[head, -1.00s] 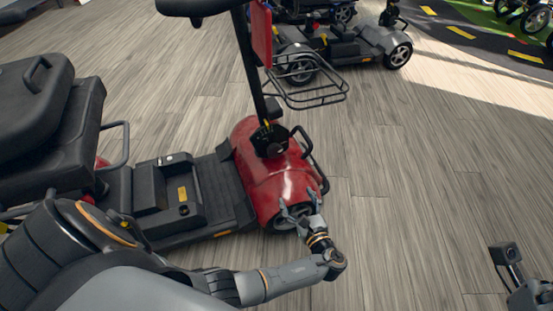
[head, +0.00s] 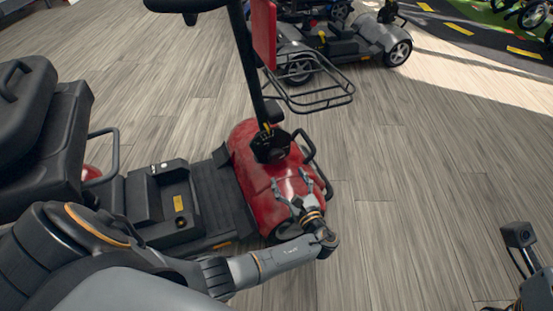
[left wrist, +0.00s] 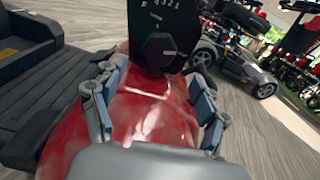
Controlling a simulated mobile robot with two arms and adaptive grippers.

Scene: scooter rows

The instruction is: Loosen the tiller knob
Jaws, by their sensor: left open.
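The red scooter (head: 262,190) stands with its black tiller (head: 250,75) rising from the front cowl. The tiller knob (left wrist: 160,50) is a black faceted knob in the left wrist view, in front of a dark plate with white numbers. In the head view the knob is too small to tell apart at the dark tiller base (head: 270,146). My left gripper (head: 291,183) is open and empty over the red cowl, short of the tiller base. In the left wrist view its fingers (left wrist: 155,88) stand apart, with the knob beyond and between them. My right gripper's fingers are out of view.
A wire basket (head: 315,92) juts out ahead of the tiller. A black bumper bar (head: 312,160) curves at the scooter's nose, close to my left gripper. The black seat (head: 35,130) is at left. A grey scooter (head: 365,42) stands behind.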

